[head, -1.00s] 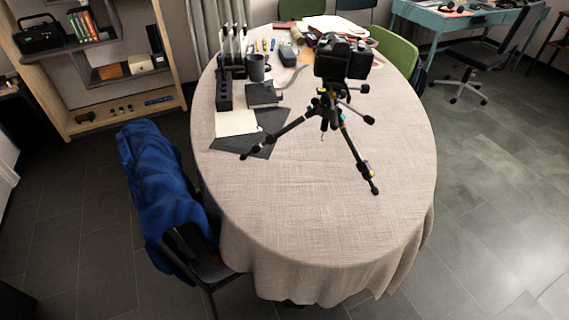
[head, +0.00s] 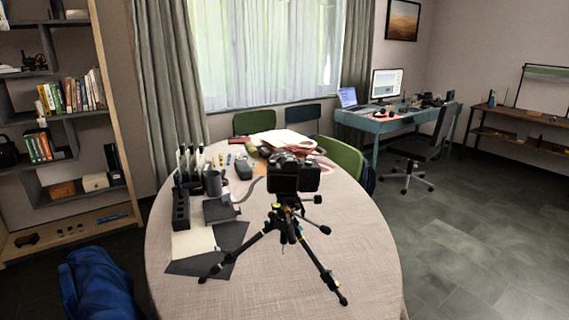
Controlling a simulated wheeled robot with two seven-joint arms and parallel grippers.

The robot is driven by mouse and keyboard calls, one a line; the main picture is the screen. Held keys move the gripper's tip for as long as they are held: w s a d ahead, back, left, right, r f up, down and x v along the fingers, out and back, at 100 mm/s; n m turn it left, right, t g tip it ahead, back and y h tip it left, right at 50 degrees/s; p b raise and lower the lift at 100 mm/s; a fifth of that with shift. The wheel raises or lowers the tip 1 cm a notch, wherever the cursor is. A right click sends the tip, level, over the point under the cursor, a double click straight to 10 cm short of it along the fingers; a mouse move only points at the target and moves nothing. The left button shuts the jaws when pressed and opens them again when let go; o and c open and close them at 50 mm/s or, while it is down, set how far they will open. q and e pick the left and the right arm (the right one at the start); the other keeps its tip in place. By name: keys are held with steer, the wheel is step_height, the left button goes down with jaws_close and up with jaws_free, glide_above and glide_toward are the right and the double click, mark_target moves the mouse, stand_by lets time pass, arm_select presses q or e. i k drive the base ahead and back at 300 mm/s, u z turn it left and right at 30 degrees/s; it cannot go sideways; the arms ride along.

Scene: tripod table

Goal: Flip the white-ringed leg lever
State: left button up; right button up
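A black tripod (head: 284,230) stands on the cloth-covered table with a black camera (head: 291,175) mounted on top. Its legs are spread, one toward the front left (head: 222,264) and one toward the front right (head: 325,272). Small yellow and blue accents show on the legs near the hub. The levers are too small for me to tell which one has a white ring. Neither of my grippers is in view.
The oval table (head: 270,285) has free cloth in front of the tripod. A black organizer (head: 181,209), a mug (head: 212,183) and dark sheets (head: 228,240) lie left of it. Green chairs (head: 342,156) stand behind. A blue jacket (head: 98,285) is at the lower left.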

mark_target(226, 251)
steer(key=k, duration=0.5)
steer(key=z, duration=1.65)
steer(key=i, duration=0.85)
steer(key=u, duration=1.85)
